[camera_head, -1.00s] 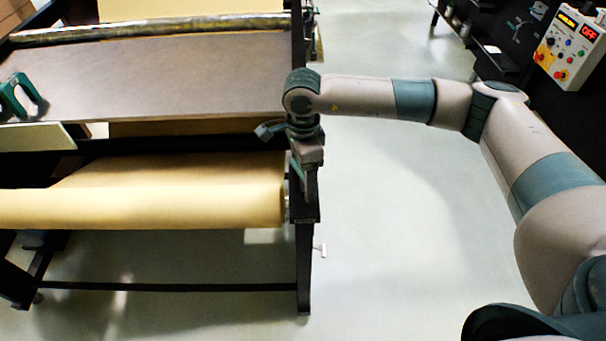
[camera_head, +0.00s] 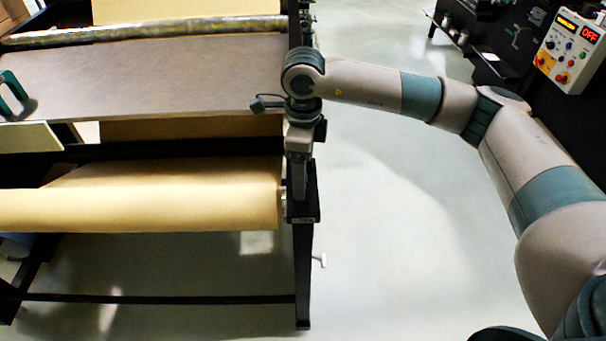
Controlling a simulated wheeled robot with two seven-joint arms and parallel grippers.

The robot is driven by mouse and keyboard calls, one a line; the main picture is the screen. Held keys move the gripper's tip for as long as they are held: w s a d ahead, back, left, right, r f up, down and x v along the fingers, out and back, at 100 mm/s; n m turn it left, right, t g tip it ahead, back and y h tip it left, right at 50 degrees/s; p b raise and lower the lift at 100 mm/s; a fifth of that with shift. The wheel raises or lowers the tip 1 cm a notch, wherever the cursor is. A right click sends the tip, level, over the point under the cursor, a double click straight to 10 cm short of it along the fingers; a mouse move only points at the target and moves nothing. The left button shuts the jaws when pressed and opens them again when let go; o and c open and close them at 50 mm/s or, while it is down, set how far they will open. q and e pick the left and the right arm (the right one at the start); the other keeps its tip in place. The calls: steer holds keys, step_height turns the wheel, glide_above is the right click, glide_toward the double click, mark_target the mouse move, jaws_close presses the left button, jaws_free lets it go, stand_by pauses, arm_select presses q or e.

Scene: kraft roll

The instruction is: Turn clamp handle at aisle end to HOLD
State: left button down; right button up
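My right gripper (camera_head: 299,192) points down at the right end of the kraft roll (camera_head: 140,203), over the dark end post (camera_head: 304,258) of the roll stand. The fingers are small and seen from behind, so I cannot tell whether they are open or shut or whether they touch anything. I cannot make out the clamp handle; the gripper and wrist cover the roll's end where it may be. A small pale label (camera_head: 302,220) shows on the post top just below the fingers. My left gripper is not in view.
A grey-brown tabletop (camera_head: 150,75) stands behind the roll, with a green-handled tool (camera_head: 12,92) at its left. A small white piece (camera_head: 321,260) sticks out right of the post. A control box (camera_head: 570,50) reading OFF is at upper right. The aisle floor (camera_head: 400,220) is clear.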

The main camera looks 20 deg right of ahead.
steer(key=o, duration=0.9)
steer(key=shift+r, duration=0.1)
steer(key=shift+r, duration=0.5)
step_height(320, 180, up, 7)
steer(key=shift+w+b, duration=0.1)
steer(key=shift+b, duration=1.05)
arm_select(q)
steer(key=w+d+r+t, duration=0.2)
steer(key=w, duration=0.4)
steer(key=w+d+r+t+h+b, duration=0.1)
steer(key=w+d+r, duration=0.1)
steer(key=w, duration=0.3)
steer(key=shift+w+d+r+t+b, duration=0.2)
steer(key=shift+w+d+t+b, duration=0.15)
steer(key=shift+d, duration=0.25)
arm_select(e)
step_height(320, 180, up, 9)
steer(key=shift+r, duration=0.15)
